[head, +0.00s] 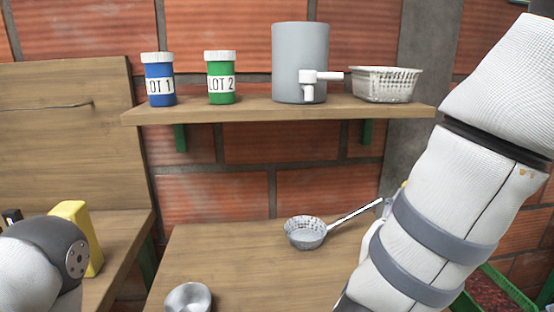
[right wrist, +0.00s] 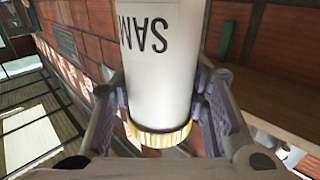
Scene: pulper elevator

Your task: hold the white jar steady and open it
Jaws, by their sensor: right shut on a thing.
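The white jar (right wrist: 158,65) fills the middle of the right wrist view. Black letters "SAM" on it appear upside down, and its gold lid (right wrist: 160,135) is at the lower end in the picture. My right gripper (right wrist: 163,98) has its two fingers on either side of the jar's body, close to the lid, and is shut on it. The lid looks seated on the jar. The jar's far end is cut off by the frame. The jar does not show in the head view, where my right arm covers the right side. My left gripper is out of view.
A wooden table holds a metal strainer (head: 306,232) and a metal bowl (head: 188,298). A wall shelf (head: 250,110) bears a blue jar (head: 158,85), a green jar (head: 220,82), a grey tank (head: 300,55) and a white basket (head: 386,84). A yellow object (head: 80,232) stands at left.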

